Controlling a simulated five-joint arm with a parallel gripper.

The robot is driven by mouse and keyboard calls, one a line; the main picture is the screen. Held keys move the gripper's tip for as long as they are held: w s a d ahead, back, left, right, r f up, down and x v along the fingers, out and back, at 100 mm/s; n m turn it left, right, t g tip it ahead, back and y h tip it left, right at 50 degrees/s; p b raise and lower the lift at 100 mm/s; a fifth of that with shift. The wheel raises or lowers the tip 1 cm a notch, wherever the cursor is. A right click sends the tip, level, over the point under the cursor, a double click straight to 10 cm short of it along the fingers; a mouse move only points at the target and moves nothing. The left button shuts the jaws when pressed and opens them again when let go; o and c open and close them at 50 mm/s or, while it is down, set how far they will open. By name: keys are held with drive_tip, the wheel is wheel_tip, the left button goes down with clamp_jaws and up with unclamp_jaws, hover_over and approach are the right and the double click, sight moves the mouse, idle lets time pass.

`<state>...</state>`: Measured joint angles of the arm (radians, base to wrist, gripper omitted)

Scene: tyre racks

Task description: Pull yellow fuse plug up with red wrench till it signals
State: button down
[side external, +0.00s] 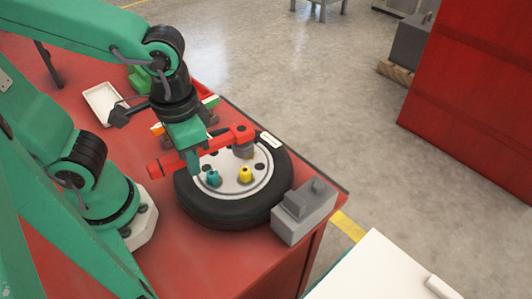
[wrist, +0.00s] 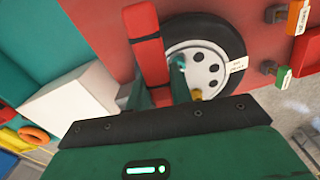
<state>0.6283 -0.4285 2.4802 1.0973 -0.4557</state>
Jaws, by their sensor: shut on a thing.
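A yellow fuse plug (side external: 245,175) stands upright on the pale wheel hub of a black tyre (side external: 220,217). My gripper (side external: 198,158) is shut on the red wrench (side external: 240,134), which lies across above the hub. In the side view the wrench head is behind the yellow plug; I cannot tell whether it touches any plug. In the wrist view the wrench (wrist: 148,45) runs up between my fingers, with yellow (wrist: 197,94) and teal (wrist: 181,63) plugs right of it.
A grey block-shaped fixture (side external: 303,213) stands at the table corner, right of the tyre. A white tray (side external: 103,101) lies at the back left. Orange-tagged (wrist: 297,18) and green-tagged (wrist: 283,79) items lie beyond the tyre. The red table's front is clear.

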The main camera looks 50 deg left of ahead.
idle(0.3)
drive_tip(key=w+d+n, duration=0.3)
drive_tip(key=d+n, duration=0.7)
drive_tip(key=n, duration=0.2)
drive_tip(key=shift+w, duration=0.3)
drive_tip(key=shift+f, duration=0.15)
idle(0.4)
drive_tip(key=shift+f, duration=2.25)
drive_tip(key=shift+f, duration=1.4)
drive_tip(key=shift+s+a, duration=0.1)
